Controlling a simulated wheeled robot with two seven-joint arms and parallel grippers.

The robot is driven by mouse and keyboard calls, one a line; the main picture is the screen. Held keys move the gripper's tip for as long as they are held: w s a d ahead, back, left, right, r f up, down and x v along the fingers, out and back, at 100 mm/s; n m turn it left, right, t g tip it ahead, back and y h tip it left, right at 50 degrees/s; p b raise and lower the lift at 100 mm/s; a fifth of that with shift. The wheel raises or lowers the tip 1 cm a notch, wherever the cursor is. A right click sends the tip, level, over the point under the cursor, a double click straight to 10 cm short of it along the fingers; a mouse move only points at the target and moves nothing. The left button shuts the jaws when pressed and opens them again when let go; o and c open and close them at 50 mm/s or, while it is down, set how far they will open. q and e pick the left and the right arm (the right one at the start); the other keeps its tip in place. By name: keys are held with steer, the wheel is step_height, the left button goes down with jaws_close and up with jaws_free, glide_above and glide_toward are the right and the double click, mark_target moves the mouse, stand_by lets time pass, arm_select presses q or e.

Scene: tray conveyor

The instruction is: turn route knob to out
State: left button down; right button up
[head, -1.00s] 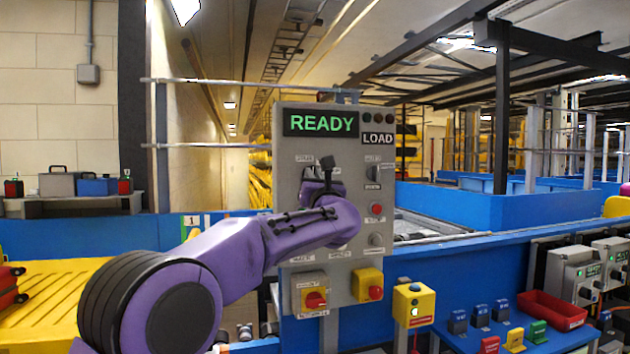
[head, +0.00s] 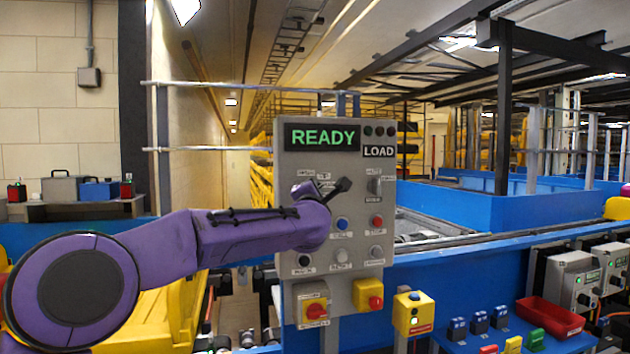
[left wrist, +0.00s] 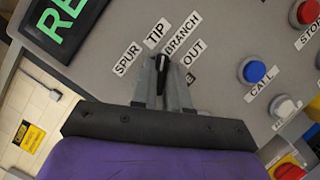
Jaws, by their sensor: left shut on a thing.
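The route knob (left wrist: 163,68) is black with a pale pointer line. In the left wrist view it sits between the grey fingers of my left gripper (left wrist: 163,80), which is shut on it. Labels SPUR, TIP, BRANCH and OUT (left wrist: 194,52) fan around it. The pointer faces roughly the TIP and BRANCH side; its exact setting is hard to tell. In the head view my left gripper (head: 338,188) is at the grey control panel (head: 300,165), tilted up to the right, and hides the knob. My right gripper is not in view.
The panel display (head: 322,137) reads READY, with a LOAD sign beside it. Near the gripper are a blue button (head: 342,223), a red button (head: 377,221) and another selector (head: 375,186). Yellow switch boxes (head: 368,294) are below.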

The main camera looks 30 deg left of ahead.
arm_select(q)
steer(key=shift+r+m+g+h+p, duration=0.1)
steer(key=shift+m+g+h+p, duration=0.4)
steer(key=shift+m+p, duration=1.9)
steer(key=shift+r+m+g+h+p, duration=0.2)
steer(key=shift+m+g+p, duration=0.85)
steer(key=shift+p, duration=2.45)
steer(key=shift+f+m+g+h+p, duration=0.1)
steer(key=shift+m+g+h+p, duration=0.3)
steer(key=shift+m+p, duration=2.15)
steer(key=shift+n+p, duration=0.3)
steer(key=shift+p, duration=0.15)
steer(key=c, duration=1.1)
jaws_free()
